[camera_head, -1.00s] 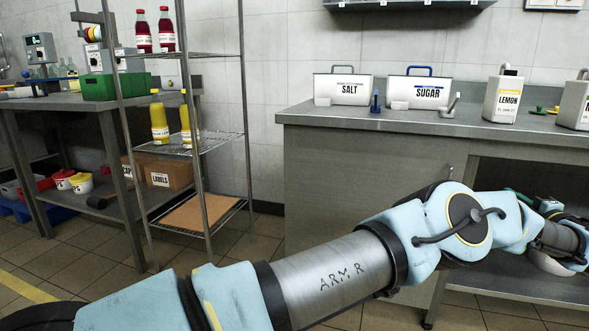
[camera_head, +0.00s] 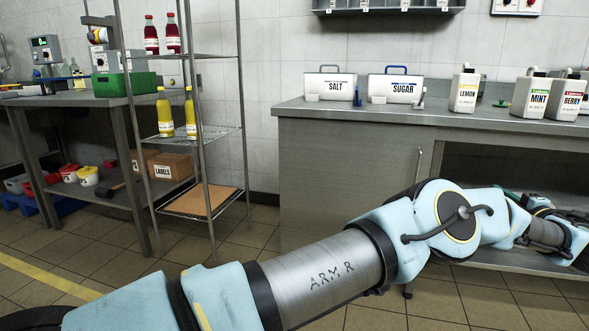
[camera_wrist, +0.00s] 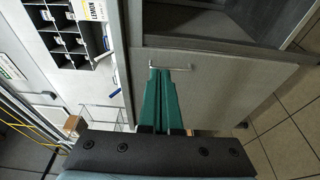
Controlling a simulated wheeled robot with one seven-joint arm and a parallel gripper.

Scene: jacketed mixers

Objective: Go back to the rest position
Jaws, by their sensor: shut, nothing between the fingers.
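My gripper (camera_wrist: 164,75) shows in the wrist view with its two green fingers together, shut and empty. Past its tips in that view is a grey cabinet front (camera_wrist: 215,85) with a bar handle (camera_wrist: 184,66); I cannot tell how far apart they are. In the head view my arm reaches to the right, low in front of the counter (camera_head: 420,115), and its far end is hard to make out at the right edge.
The counter bears the salt box (camera_head: 329,87), sugar box (camera_head: 395,89), lemon (camera_head: 464,92), mint (camera_head: 531,98) and berry (camera_head: 567,100) containers. A wire shelf rack (camera_head: 207,131) and a side table (camera_head: 70,100) stand left. Tiled floor (camera_head: 215,250) is open between.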

